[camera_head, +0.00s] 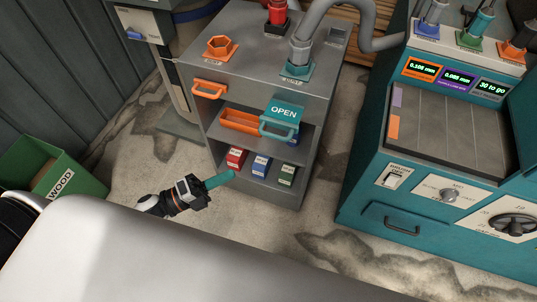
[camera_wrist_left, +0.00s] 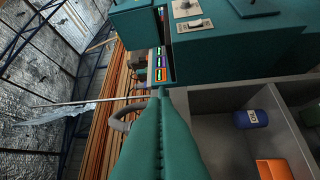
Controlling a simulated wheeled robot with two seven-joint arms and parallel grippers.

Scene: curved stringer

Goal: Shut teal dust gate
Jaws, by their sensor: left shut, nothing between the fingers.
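The teal dust gate (camera_head: 283,110) is a plate marked OPEN. It sticks out from the front of the grey cabinet (camera_head: 258,75), below the teal hose port (camera_head: 297,70), with a teal loop handle (camera_head: 276,133) at its front edge. My left gripper (camera_head: 230,176) has teal fingers, shut and empty. In the head view it appears in front of the lower shelf, below and left of the gate, apart from the handle. The shut fingers (camera_wrist_left: 160,100) also fill the middle of the left wrist view, where I cannot make out the gate. My right gripper is not in view.
An orange handle (camera_head: 209,90) is on the cabinet front, left of the gate. An orange tray (camera_head: 242,122) and several small coloured boxes sit on the shelves. A teal machine (camera_head: 400,190) stands right, a green WOOD bin (camera_head: 85,180) left.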

